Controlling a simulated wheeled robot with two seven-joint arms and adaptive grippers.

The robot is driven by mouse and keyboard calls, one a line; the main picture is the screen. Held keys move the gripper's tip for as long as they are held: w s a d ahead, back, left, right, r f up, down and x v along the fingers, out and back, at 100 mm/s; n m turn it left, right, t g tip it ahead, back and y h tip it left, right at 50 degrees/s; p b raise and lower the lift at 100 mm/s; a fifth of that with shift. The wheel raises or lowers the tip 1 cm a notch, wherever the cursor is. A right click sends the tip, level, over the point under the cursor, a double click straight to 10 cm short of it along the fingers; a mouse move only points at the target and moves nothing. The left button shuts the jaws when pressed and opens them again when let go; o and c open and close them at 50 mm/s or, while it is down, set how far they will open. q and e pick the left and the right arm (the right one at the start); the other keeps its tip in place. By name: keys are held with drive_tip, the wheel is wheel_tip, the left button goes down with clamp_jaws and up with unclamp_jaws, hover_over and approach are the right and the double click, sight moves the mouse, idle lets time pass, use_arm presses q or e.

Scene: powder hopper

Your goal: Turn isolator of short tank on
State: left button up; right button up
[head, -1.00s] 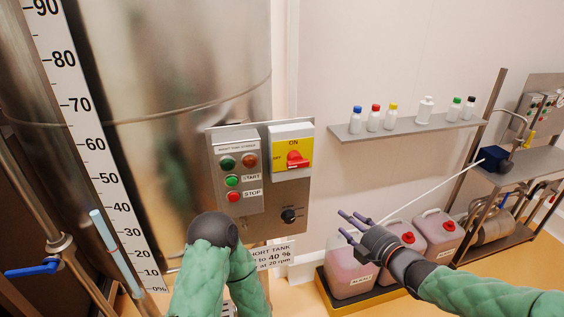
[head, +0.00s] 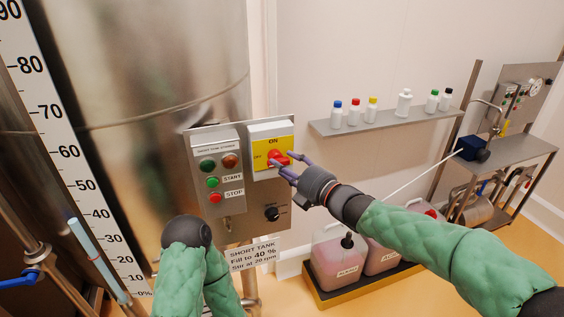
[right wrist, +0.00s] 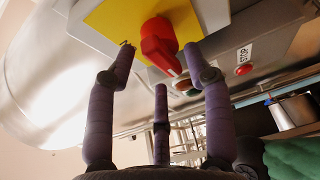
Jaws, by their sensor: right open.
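The isolator is a red rotary handle (head: 276,157) on a yellow plate (head: 262,171), with "ON" above it and a label at its left. It sits at the upper right of the steel panel on the short tank. My right gripper (head: 280,167) is open at the handle, its fingers covering part of it. In the right wrist view the red handle (right wrist: 158,42) lies just beyond the spread fingertips (right wrist: 160,58), between the two outer ones; I cannot tell whether they touch. My left arm's bent part shows below the panel, but its gripper is not visible.
Left of the isolator are lamps, a green START button (head: 213,182) and a red STOP button (head: 215,198). A black knob (head: 271,213) is below. A bottle shelf (head: 385,124) and jerrycans (head: 338,264) stand to the right. A short-tank sign (head: 253,254) hangs below.

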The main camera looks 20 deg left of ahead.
drive_tip(key=shift+x, duration=0.85)
drive_tip(key=c, duration=0.9)
drive_tip(key=shift+o, duration=0.2)
